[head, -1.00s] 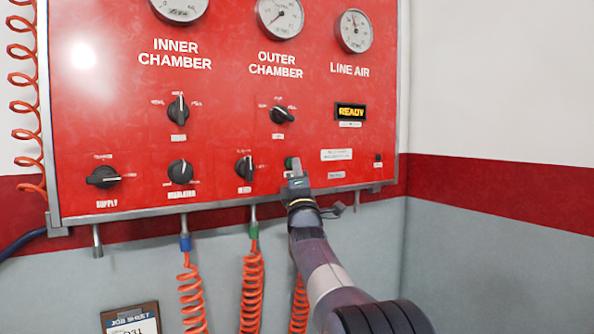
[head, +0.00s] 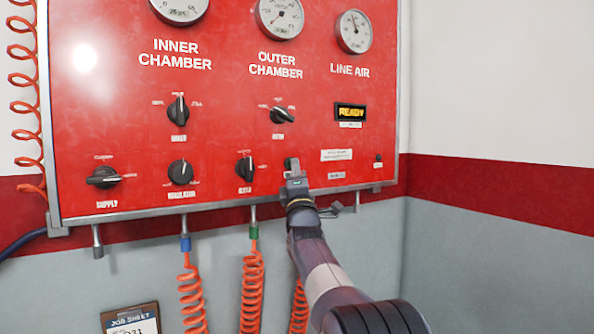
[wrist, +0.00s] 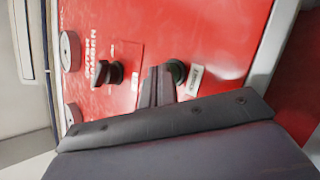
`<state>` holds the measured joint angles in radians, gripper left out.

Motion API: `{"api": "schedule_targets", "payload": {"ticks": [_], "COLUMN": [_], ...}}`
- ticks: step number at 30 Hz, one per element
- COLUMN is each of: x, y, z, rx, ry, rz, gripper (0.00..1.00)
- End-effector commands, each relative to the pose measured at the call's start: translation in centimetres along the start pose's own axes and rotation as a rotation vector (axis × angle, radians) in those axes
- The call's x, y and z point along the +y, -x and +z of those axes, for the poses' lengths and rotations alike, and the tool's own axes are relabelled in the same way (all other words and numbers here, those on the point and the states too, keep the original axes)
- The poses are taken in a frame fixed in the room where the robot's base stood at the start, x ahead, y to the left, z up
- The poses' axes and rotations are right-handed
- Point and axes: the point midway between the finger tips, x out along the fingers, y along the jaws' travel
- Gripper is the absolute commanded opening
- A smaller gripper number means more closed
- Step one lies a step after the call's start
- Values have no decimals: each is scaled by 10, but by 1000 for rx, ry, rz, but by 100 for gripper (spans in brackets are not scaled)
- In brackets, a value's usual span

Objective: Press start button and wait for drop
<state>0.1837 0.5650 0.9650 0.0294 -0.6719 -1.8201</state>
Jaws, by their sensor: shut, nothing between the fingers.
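My gripper (head: 295,168) is shut and empty, with its fingertips at the lower row of the red test panel (head: 220,95). A round dark green button (wrist: 177,71) shows right beside the fingertips (wrist: 160,72) in the wrist view. In the head view the gripper mostly covers this button, leaving a dark edge (head: 288,162). I cannot tell whether the fingers touch or press it. The display (head: 350,112) reads READY in yellow. The outer chamber gauge (head: 279,17) and inner chamber gauge (head: 180,9) are at the top.
Several black knobs sit left of my gripper, including the regulator knob (head: 180,172) and supply knob (head: 103,177). Orange coiled hoses (head: 252,285) hang below the panel. A job sheet board (head: 131,320) is at the bottom. The wall to the right is clear.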

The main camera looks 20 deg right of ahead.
Motion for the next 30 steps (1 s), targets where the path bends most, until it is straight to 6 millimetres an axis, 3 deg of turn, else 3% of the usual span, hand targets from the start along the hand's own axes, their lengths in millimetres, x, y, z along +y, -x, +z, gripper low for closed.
{"api": "schedule_targets", "payload": {"ticks": [30], "x": [4], "y": [5], "z": [4], "rx": [0], "ry": [0], "rz": [0], "gripper": [0]}}
